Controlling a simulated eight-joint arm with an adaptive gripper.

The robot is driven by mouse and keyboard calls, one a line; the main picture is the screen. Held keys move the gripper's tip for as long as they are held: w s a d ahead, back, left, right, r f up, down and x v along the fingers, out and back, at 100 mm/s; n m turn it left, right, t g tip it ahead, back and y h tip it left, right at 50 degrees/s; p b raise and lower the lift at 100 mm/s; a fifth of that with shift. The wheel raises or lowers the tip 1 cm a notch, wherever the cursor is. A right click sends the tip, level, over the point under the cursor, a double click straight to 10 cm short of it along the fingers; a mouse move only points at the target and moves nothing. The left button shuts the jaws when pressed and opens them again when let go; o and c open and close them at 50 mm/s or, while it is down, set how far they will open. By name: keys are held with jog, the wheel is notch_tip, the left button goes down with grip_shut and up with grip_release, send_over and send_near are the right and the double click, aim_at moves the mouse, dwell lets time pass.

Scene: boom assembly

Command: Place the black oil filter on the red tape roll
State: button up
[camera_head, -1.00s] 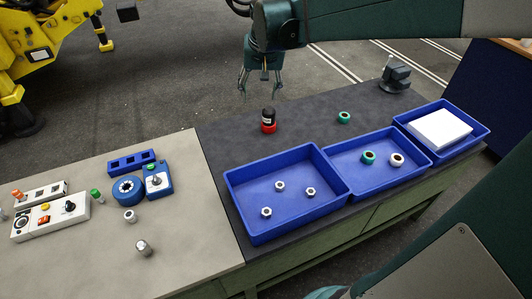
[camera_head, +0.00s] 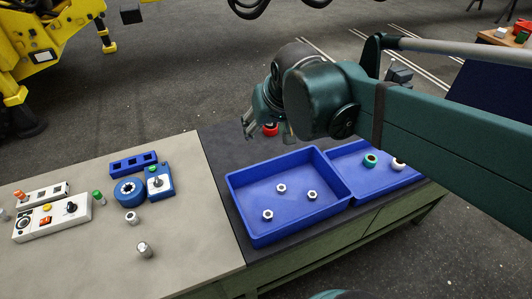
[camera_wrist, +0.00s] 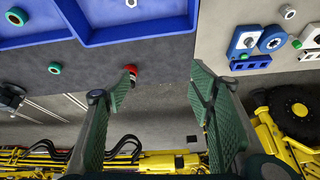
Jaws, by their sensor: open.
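The red tape roll (camera_head: 270,129) sits on the dark mat, partly hidden behind my gripper in the head view. It also shows in the wrist view (camera_wrist: 133,78), partly covered by the left finger. The black oil filter stood upright on the red tape roll in the earlier head view. Now my gripper and arm hide it there, and I cannot make it out clearly in the wrist view. My gripper (camera_wrist: 163,76) is open, with nothing between its fingers. The red roll lies by the left fingertip in the wrist view, outside the gap; contact cannot be told.
A blue tray (camera_head: 240,205) with several nuts stands right of the grey table top, beside another blue tray (camera_head: 350,190). A blue round part (camera_head: 129,190) and switch boxes (camera_head: 40,225) are at left.

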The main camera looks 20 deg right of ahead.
jog(key=s+a+f+n+t, duration=0.1)
jog(key=s+f, duration=0.3)
jog(key=s, duration=0.4)
jog(key=shift+s+a+n, duration=0.3)
jog(key=shift+s+a, duration=0.05)
jog(key=shift+a, duration=0.25)
